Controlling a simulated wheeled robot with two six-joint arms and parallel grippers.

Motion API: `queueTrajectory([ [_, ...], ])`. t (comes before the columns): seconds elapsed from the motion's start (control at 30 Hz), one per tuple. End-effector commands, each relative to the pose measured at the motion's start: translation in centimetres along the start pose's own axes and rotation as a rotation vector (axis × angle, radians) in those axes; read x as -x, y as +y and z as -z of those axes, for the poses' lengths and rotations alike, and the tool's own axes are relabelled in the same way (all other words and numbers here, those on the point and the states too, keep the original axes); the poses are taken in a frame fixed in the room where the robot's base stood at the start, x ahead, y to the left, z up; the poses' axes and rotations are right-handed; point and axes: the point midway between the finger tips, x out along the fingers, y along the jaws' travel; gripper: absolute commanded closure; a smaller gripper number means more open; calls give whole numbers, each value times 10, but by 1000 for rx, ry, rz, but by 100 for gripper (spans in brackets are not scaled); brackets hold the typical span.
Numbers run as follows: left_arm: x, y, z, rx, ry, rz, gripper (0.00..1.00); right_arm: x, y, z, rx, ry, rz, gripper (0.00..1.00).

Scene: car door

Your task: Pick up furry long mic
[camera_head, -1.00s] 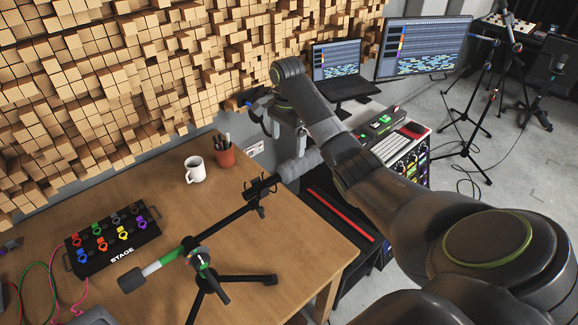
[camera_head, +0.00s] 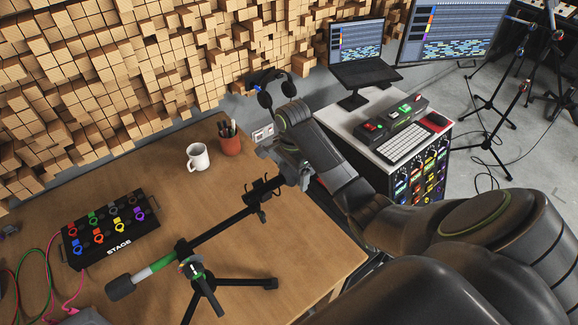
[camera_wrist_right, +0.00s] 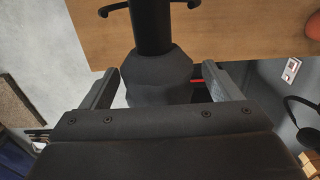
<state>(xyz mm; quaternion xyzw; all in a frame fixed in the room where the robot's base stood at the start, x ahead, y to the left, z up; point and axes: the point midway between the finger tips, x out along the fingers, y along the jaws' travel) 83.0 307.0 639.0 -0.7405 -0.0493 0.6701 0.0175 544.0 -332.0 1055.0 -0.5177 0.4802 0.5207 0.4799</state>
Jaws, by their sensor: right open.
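The furry long mic (camera_wrist_right: 155,75) is dark grey and lies between the two fingers of my right gripper in the right wrist view. Its slimmer black part runs towards the top of that view. My right gripper (camera_wrist_right: 160,88) is open, with a finger on each side of the furry part; gaps show beside it. In the head view my right gripper (camera_head: 280,158) is at the upper end of the black mic stand's boom (camera_head: 230,223) and hides most of the mic. My left gripper is not in view.
The wooden table (camera_head: 130,180) carries a STAGE pedal box (camera_head: 110,230), a white mug (camera_head: 198,157) and a pen cup (camera_head: 229,145). Headphones (camera_head: 270,88) hang behind the gripper. A laptop (camera_head: 358,55) and a keyboard (camera_head: 402,144) stand right.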

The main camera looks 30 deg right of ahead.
Motion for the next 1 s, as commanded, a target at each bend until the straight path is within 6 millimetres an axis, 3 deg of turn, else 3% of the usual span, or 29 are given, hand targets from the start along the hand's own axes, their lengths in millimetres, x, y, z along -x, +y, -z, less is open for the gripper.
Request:
queueTrajectory([
  [0.33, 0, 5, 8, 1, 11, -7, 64, -6, 5, -2, -3, 0, 2, 18],
  [0.73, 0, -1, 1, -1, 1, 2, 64, -7, 5, -1, -4, 1, 0, 70],
  [1.0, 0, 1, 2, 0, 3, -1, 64, -5, 3, 0, -3, 3, 1, 70],
])
